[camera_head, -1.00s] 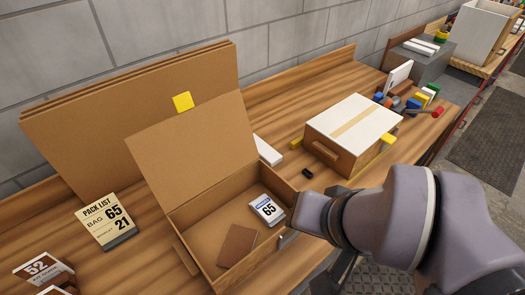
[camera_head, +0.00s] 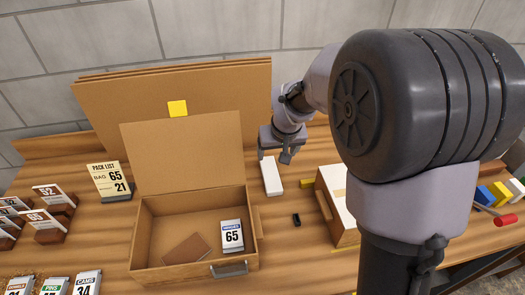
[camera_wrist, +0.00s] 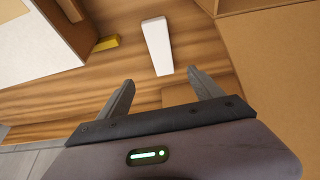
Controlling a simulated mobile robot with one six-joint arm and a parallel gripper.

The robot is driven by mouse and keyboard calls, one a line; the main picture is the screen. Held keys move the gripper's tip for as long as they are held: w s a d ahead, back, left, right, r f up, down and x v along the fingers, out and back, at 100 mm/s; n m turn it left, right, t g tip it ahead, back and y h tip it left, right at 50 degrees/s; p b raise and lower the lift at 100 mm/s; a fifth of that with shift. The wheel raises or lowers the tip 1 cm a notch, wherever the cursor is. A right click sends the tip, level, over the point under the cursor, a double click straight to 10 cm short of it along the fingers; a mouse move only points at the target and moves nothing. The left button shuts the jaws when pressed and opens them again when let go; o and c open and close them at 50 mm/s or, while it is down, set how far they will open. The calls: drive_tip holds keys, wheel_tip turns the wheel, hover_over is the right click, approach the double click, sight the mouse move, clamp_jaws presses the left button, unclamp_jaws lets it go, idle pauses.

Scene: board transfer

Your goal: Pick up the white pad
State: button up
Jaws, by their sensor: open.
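The white pad (camera_head: 271,177) is a long narrow white block lying on the wooden bench, just right of the open cardboard box. My gripper (camera_head: 275,155) is above the bench at the pad's far end, apart from it as far as I can tell. In the wrist view the pad (camera_wrist: 158,46) lies beyond my open fingertips (camera_wrist: 160,80), between their directions. Nothing is between the fingers.
The open cardboard box (camera_head: 140,250) holds a white packet marked 65 (camera_head: 232,236) and a brown piece (camera_head: 186,249). A white-topped box (camera_head: 331,185) stands to the right, with a small black item (camera_head: 296,220) between. Cardboard sheets (camera_head: 105,105) lean behind.

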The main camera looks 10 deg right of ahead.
drive_tip(key=b, duration=0.3)
hover_over(271, 173)
drive_tip(key=s, duration=0.2)
wheel_tip(271, 173, down, 10)
drive_tip(key=shift+w+f, duration=0.1)
drive_tip(key=b+x, duration=0.2)
drive_tip(key=x, duration=0.3)
drive_tip(key=shift+a+f+b, duration=0.1)
drive_tip(key=shift+f+b, duration=0.2)
drive_tip(key=shift+b, duration=0.05)
drive_tip(key=shift+r, duration=0.25)
drive_tip(key=c, duration=1.4)
